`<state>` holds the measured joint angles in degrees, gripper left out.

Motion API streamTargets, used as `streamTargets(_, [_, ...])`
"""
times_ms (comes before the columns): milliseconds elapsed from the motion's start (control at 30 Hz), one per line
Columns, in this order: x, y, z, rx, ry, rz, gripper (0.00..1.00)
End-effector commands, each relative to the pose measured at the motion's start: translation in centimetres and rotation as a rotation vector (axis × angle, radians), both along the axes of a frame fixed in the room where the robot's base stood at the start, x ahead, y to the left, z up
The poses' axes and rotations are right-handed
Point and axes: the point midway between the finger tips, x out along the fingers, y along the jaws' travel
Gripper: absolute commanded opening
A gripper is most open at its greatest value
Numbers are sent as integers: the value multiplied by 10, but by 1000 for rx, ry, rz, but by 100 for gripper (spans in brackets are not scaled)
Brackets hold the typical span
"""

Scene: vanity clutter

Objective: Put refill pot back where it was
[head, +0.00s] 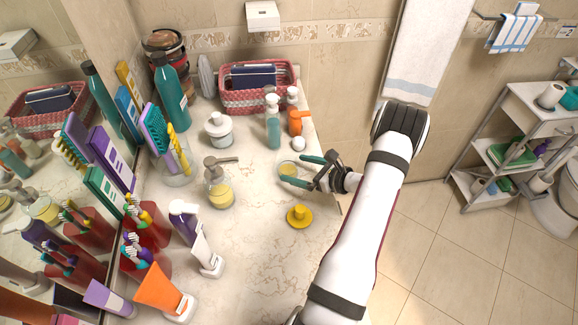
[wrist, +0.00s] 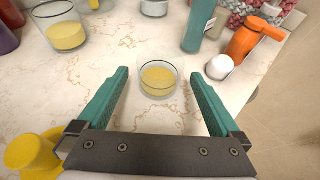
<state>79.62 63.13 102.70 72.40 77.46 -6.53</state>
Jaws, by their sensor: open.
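The refill pot, a small clear glass pot with yellow contents (head: 287,169), stands upright on the marble counter; in the wrist view the pot (wrist: 160,79) lies between my fingers. My gripper (head: 293,168) is open, with one teal finger on each side of the pot. In the wrist view my gripper (wrist: 159,74) shows a gap between each finger and the glass. I cannot tell how far the fingertips are above the counter.
A yellow flared piece (head: 299,216) is nearby on the counter. A pump dispenser with yellow liquid (head: 219,191) stands left. A teal bottle (head: 273,125), orange bottle (head: 297,122) and woven basket (head: 258,88) are behind. The counter's right edge is close.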

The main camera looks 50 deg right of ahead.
Motion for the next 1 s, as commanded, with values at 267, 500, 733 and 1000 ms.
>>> streamTargets(267, [-60,-1,25,-2,-1,-4,100])
streamTargets(500, [-74,1,31,0,0,1,100])
streamTargets(733, [-74,0,31,0,0,1,100])
streamTargets(1000, [-74,0,30,0,0,0,100])
